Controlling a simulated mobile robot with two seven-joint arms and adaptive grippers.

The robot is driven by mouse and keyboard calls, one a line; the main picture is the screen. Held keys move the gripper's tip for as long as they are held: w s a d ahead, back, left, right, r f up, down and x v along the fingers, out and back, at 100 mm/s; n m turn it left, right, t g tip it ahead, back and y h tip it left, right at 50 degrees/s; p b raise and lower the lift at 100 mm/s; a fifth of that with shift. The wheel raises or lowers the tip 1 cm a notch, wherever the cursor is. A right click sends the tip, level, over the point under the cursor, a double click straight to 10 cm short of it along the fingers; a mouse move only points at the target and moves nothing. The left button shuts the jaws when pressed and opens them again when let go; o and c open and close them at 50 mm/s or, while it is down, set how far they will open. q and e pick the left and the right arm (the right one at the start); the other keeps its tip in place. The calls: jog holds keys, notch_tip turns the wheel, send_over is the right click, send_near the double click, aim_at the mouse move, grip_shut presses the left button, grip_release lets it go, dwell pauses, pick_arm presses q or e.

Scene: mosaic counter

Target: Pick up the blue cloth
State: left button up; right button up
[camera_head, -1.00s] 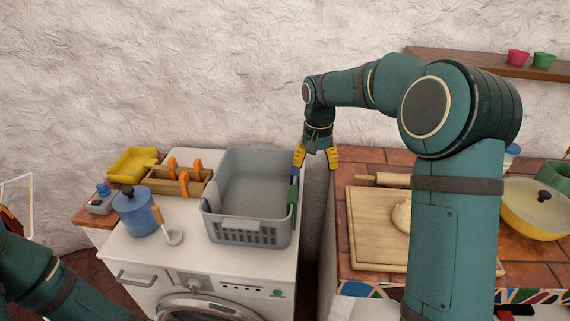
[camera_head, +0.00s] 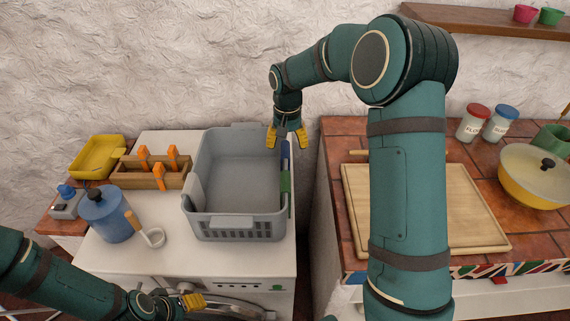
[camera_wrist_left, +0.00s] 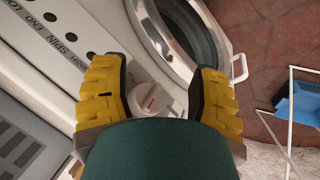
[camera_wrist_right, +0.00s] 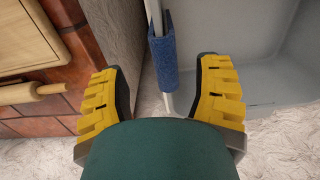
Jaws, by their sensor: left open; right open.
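The blue cloth (camera_head: 284,154) hangs on a thin rail along the right side of the grey basket, with a green cloth (camera_head: 285,183) nearer the front. In the right wrist view the blue cloth (camera_wrist_right: 163,48) hangs on the pale rail, between the open fingers and beyond them. My right gripper (camera_head: 287,139) is open and empty, pointing down at the far end of the blue cloth. It also shows in the right wrist view (camera_wrist_right: 163,95). My left gripper (camera_head: 192,302) is open and empty in front of the washing machine, near a knob (camera_wrist_left: 152,100) in the left wrist view.
The grey basket (camera_head: 235,221) stands on the white washing machine (camera_head: 180,262). A blue pot (camera_head: 106,217), a wooden caddy (camera_head: 150,175) and a yellow tray (camera_head: 97,157) are left of it. A cutting board (camera_head: 465,215) lies on the tiled counter to the right, across a gap.

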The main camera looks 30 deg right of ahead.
aim_at(285, 148)
jog(key=shift+w+f+b, duration=0.1)
jog(key=shift+w+f, duration=0.05)
jog(key=shift+f, duration=0.8)
jog(key=shift+w+f+b, duration=0.15)
jog(key=shift+w+f, duration=0.05)
jog(key=shift+f, duration=0.75)
jog(key=shift+w+f+b, duration=0.1)
jog(key=shift+w+f, duration=0.05)
jog(key=shift+f, duration=0.8)
grip_shut()
